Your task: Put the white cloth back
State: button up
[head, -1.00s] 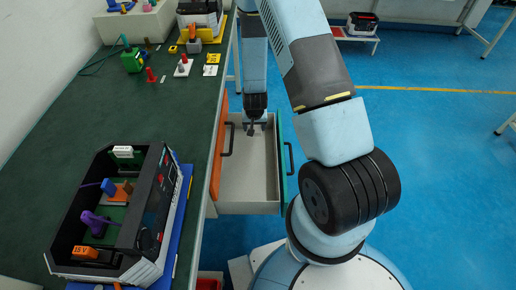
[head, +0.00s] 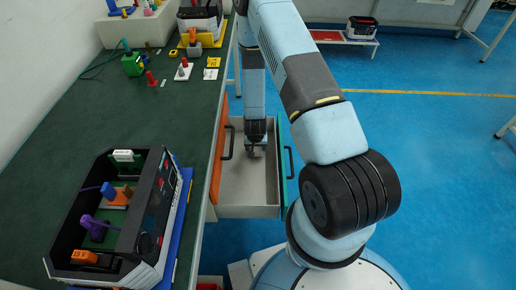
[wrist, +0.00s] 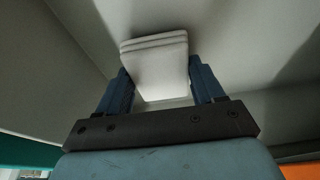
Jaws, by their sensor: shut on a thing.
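A folded white cloth (wrist: 157,62) is between the two blue fingers of my gripper (wrist: 162,84) in the wrist view. My gripper is shut on it, and its layered folds show at the top end. In the head view my gripper (head: 256,150) points down inside an open, pale drawer (head: 245,195) with a teal front (head: 292,175). Only a small pale bit of the cloth shows there, and I cannot tell whether it touches the drawer floor. The visible drawer floor is otherwise bare.
An orange drawer front (head: 218,150) with a dark handle borders the open drawer on the left. The green bench (head: 150,110) holds a black open case (head: 150,215) with coloured parts, and small fixtures farther back. Blue floor (head: 440,150) on the right is mostly clear.

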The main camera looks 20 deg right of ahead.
jog(key=shift+f, duration=0.7)
jog(key=o, duration=0.9)
jog(key=shift+o, duration=0.2)
